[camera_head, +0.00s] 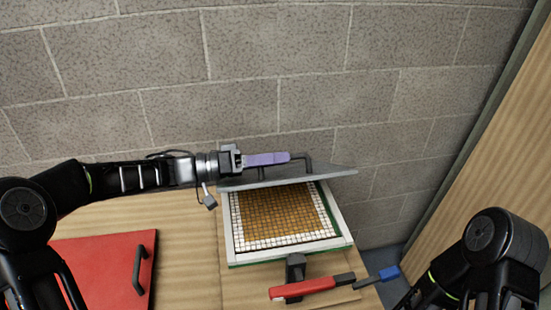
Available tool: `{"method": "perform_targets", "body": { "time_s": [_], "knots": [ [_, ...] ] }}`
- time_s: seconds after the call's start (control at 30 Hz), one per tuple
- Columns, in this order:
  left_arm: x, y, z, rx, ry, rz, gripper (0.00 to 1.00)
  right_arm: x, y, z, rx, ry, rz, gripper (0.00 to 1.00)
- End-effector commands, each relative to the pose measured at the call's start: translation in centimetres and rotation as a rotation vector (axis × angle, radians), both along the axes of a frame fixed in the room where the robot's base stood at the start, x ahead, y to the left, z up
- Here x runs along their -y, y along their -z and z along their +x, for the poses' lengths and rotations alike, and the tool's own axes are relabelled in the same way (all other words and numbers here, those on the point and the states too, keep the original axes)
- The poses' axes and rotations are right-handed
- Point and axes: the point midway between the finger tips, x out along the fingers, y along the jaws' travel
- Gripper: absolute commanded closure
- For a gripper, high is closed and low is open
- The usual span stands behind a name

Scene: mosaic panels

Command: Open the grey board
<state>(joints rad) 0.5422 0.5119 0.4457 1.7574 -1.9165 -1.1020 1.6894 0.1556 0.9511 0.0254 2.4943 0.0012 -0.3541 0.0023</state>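The grey board (325,173) is raised and tilted at the back of a framed mosaic panel (343,236), seen nearly edge-on. The brown and white tiles (280,214) show in front of it. A dark handle (304,160) stands on the board. My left gripper (280,159), with a purple finger, reaches in from the left and lies along the handle bar, hiding most of it. It looks shut on the handle, though only one finger shows clearly. My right arm is at the lower right; its gripper is not clearly in view.
A red board (98,275) with a black handle (140,270) lies on the wooden table (190,240) at left. A block wall (250,90) stands close behind.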

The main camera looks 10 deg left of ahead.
Motion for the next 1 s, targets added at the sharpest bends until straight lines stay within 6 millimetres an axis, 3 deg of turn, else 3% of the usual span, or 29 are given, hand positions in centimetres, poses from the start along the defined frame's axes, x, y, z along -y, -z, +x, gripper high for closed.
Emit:
{"method": "perform_targets", "body": {
  "time_s": [0.23, 1.0],
  "knots": [
    [-0.01, -0.03, -0.02, 0.0, 0.0, 0.0, 1.0, -0.01, 0.0, -0.01, 0.0, 0.0, 0.0, 0.64],
    [0.0, -0.12, -0.01, 0.0, 0.0, -0.001, 1.0, 0.0, -0.02, 0.0, 0.0, 0.0, 0.0, 0.64]
  ]
}}
